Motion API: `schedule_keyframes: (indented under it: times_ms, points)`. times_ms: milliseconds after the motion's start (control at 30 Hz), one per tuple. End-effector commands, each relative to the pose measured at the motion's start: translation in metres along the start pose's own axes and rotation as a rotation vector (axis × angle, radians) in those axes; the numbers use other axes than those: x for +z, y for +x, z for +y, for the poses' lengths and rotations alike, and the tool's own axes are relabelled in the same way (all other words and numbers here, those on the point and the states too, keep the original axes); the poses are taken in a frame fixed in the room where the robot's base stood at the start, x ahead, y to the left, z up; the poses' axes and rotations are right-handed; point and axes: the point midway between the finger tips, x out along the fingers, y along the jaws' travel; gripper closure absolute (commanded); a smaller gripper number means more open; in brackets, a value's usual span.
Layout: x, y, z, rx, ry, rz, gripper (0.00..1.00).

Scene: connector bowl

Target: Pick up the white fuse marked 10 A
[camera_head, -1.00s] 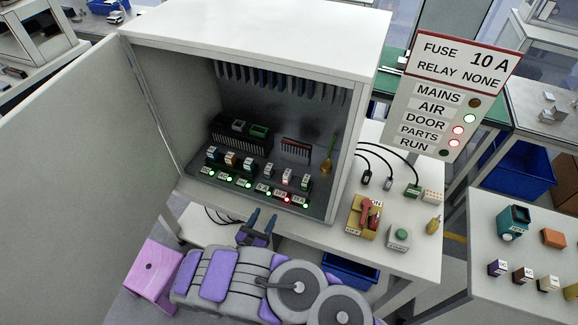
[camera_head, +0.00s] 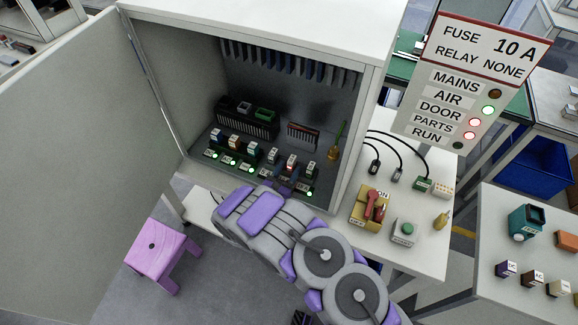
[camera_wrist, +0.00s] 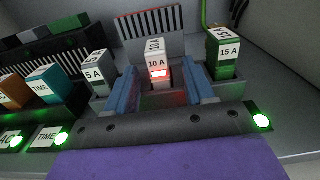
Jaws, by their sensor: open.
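The white fuse marked 10 A (camera_wrist: 156,60) stands upright in its socket in the wrist view, with a red glow on its lower front. It also shows inside the cabinet in the head view (camera_head: 291,162). My gripper (camera_wrist: 160,86) is open, with one blue finger on each side of this fuse. I cannot tell whether either finger touches it. In the head view my gripper is low at the fuse row, largely hidden by my arm. A grey fuse marked 5 A (camera_wrist: 95,74) stands to the left and a green fuse marked 15 A (camera_wrist: 225,52) to the right.
The cabinet's right wall (camera_head: 352,140) stands close beside the row. Orange (camera_wrist: 14,92) and teal (camera_wrist: 52,86) blocks stand further left. A sign (camera_head: 473,85) reads FUSE 10 A, RELAY NONE. A switch box (camera_head: 368,207) sits on the bench outside.

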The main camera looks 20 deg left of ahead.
Motion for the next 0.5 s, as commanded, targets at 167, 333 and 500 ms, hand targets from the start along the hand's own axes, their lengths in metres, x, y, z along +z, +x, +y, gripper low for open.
schedule_keyframes:
  times_ms: [167, 333, 500]
  points:
    - [-0.002, 0.007, 0.003, 0.000, -0.003, -0.001, 0.47]
    - [-0.007, 0.025, 0.010, 0.000, -0.006, -0.001, 0.47]
    - [-0.008, 0.044, 0.010, 0.000, -0.009, -0.001, 0.47]
